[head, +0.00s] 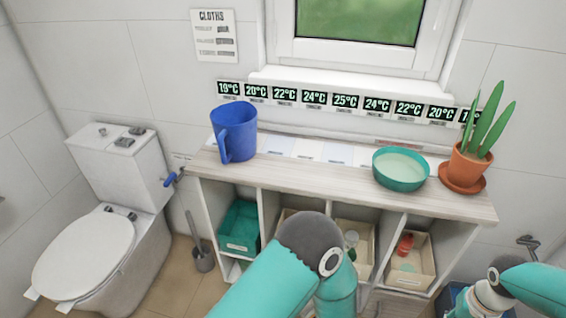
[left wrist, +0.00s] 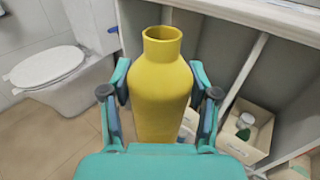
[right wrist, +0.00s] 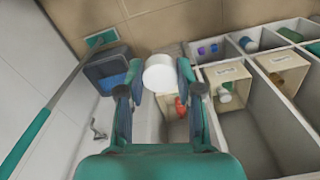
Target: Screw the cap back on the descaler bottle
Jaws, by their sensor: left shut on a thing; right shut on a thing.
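The descaler bottle (left wrist: 160,90) is yellow with an open, uncapped neck, and shows upright in the left wrist view. My left gripper (left wrist: 160,95) is shut on its body, one finger on each side. A white round cap (right wrist: 160,74) is between the fingertips of my right gripper (right wrist: 159,78), which is shut on it. In the head view my left arm covers the lower middle and hides the bottle. My right arm enters at the lower right there, and the cap is not visible. Cap and bottle appear in separate wrist views, apart from each other.
A shelf unit (head: 330,178) holds a blue jug (head: 234,132), a teal bowl (head: 401,170) and a potted plant (head: 470,165) on top, with bins (head: 408,262) below. A toilet (head: 88,255) stands left. A blue-filled bucket (right wrist: 112,72) and a long-handled tool (right wrist: 48,108) are near my right gripper.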

